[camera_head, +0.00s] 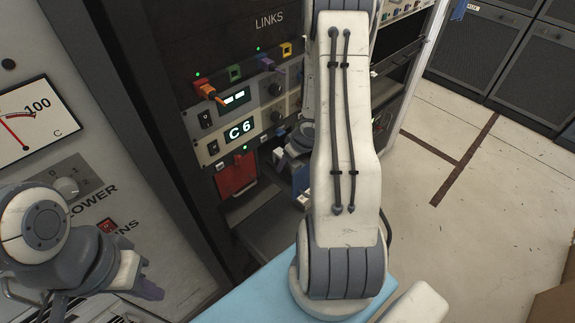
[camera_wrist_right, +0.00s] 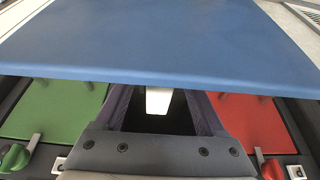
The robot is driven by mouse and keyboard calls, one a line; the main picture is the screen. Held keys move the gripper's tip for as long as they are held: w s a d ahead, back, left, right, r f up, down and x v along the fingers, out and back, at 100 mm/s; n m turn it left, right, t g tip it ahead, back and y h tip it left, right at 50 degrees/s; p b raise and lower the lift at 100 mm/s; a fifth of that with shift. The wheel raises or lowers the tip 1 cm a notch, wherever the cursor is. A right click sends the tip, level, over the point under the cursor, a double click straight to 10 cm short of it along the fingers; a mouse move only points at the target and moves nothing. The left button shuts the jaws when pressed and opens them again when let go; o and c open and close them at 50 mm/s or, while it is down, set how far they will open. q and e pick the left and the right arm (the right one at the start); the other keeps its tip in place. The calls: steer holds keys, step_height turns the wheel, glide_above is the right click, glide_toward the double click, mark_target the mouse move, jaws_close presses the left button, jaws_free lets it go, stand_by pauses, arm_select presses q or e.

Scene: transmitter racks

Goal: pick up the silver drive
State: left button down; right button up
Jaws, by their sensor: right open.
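In the right wrist view, my right gripper (camera_wrist_right: 160,112) is open, with its two dark fingers reaching into a dark gap. A pale, whitish piece (camera_wrist_right: 158,100) shows between the fingers; I cannot tell whether it is the silver drive. No thing is plainly the silver drive in the head view, where my right arm covers much of the rack. My right gripper there (camera_head: 298,150) is mostly hidden at the rack front. My left gripper (camera_head: 145,287) is at the lower left, away from the rack slots, and its jaws are unclear.
A red drive panel (camera_head: 237,177) sits in the rack; the right wrist view shows a red panel (camera_wrist_right: 252,122) and a green panel (camera_wrist_right: 55,108) either side of the gap. A broad blue surface (camera_wrist_right: 165,40) lies close above the fingers. Open floor (camera_head: 480,210) is at right.

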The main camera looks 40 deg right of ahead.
jaws_close()
steer(key=shift+r, duration=0.2)
